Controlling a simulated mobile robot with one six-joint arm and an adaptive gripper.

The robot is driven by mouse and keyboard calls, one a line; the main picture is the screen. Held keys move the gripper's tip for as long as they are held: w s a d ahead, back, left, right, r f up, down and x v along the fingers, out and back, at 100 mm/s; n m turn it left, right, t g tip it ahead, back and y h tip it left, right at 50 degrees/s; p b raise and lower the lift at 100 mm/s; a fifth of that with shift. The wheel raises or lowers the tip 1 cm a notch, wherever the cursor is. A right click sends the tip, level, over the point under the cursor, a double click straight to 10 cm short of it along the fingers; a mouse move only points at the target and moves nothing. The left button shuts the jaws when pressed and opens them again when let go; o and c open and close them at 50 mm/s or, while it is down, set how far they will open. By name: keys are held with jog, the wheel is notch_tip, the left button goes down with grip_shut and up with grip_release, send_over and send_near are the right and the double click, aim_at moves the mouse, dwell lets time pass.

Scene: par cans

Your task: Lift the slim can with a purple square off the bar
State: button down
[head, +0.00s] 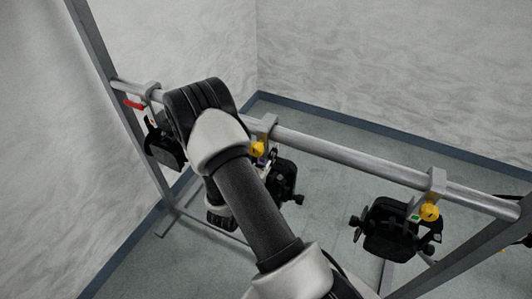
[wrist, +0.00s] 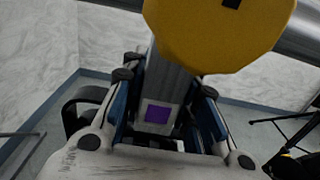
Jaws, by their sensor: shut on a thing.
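In the wrist view, a purple square (wrist: 158,114) shows on the grey upright bracket of the slim can (wrist: 172,82). My gripper (wrist: 164,92) is shut on this bracket, one finger on each side. A large yellow knob (wrist: 205,35) on the bracket fills the top of the view, with the bar (wrist: 304,30) behind it. In the head view, the middle black can (head: 284,183) is below the bar (head: 320,149), beside my arm, and appears to be the held one. My arm hides its left part and most of my gripper there.
Another black can with a red handle (head: 134,105) hangs at the left end of the bar. A can (head: 388,228) with a green square and yellow knob (head: 429,212) hangs to the right. Grey posts hold the bar. Bar between middle and right cans is clear.

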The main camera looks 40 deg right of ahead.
notch_tip(320, 180, up, 3)
jog(key=shift+r+p, duration=0.1)
jog(key=shift+p, duration=0.45)
jog(key=shift+a+r, duration=0.1)
jog(key=shift+a, duration=0.15)
jog(key=p+v, duration=0.2)
jog(key=v, duration=1.5)
jog(key=shift+s+a, duration=0.25)
